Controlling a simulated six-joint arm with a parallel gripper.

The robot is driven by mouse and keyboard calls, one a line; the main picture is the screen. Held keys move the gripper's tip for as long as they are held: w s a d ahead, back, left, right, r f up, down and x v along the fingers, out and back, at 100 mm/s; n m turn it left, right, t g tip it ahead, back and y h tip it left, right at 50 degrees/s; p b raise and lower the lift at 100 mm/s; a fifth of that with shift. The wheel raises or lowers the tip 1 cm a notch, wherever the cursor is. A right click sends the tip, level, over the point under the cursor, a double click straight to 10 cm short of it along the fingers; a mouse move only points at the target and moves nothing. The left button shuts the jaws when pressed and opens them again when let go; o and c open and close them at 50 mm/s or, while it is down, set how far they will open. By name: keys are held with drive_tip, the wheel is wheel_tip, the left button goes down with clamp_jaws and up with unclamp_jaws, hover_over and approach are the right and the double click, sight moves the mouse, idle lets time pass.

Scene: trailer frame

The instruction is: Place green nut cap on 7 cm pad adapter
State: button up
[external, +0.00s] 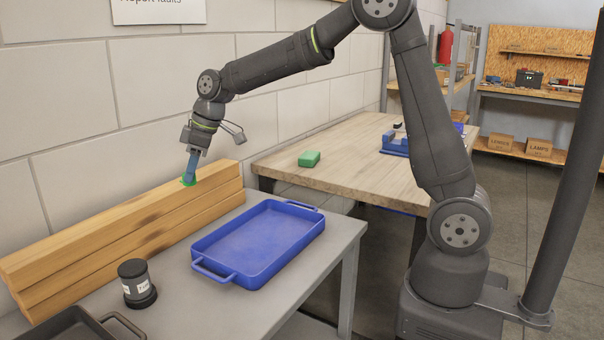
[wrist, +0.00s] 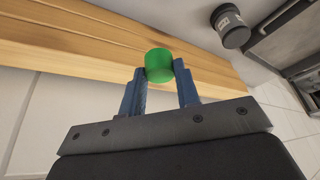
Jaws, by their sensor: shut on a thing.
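The green nut cap (wrist: 159,63) is a short green cylinder held between the blue fingertips of my gripper (wrist: 160,77) in the wrist view. In the external view my gripper (external: 190,172) points down at the wooden beams, and a green edge of the cap (external: 187,183) shows at its tip, by the beams' top. I cannot tell whether the cap touches the wood. A black round piece (external: 135,278) with a wide base and white labels, perhaps the pad adapter, stands upright on the grey table. It also shows in the wrist view (wrist: 236,36), apart from my gripper. Its label is unreadable.
Stacked wooden beams (external: 120,250) line the wall. A blue tray (external: 262,245), empty, lies on the grey table (external: 335,238) right of the black piece. A dark tray (external: 72,325) is at the front left. A wooden bench (external: 360,165) behind holds a green block (external: 309,158).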

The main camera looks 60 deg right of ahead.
drive_tip(key=s+a+n, duration=0.3)
drive_tip(key=a, duration=0.6)
hover_over(130, 267)
drive_tip(key=s+d, duration=0.1)
drive_tip(key=d, duration=0.1)
drive_tip(key=shift+g+y, duration=0.3)
drive_tip(key=shift+y, duration=0.1)
drive_tip(key=f, duration=0.6)
drive_tip(key=shift+s+a+f, duration=0.1)
drive_tip(key=shift+a+f, duration=0.1)
drive_tip(key=shift+f, duration=0.1)
drive_tip(key=shift+a+f, duration=0.1)
drive_tip(key=shift+a, duration=0.05)
drive_tip(key=shift+f, duration=1.95)
drive_tip(key=shift+f, duration=0.15)
drive_tip(key=o, duration=0.9)
drive_tip(key=v, duration=1.2)
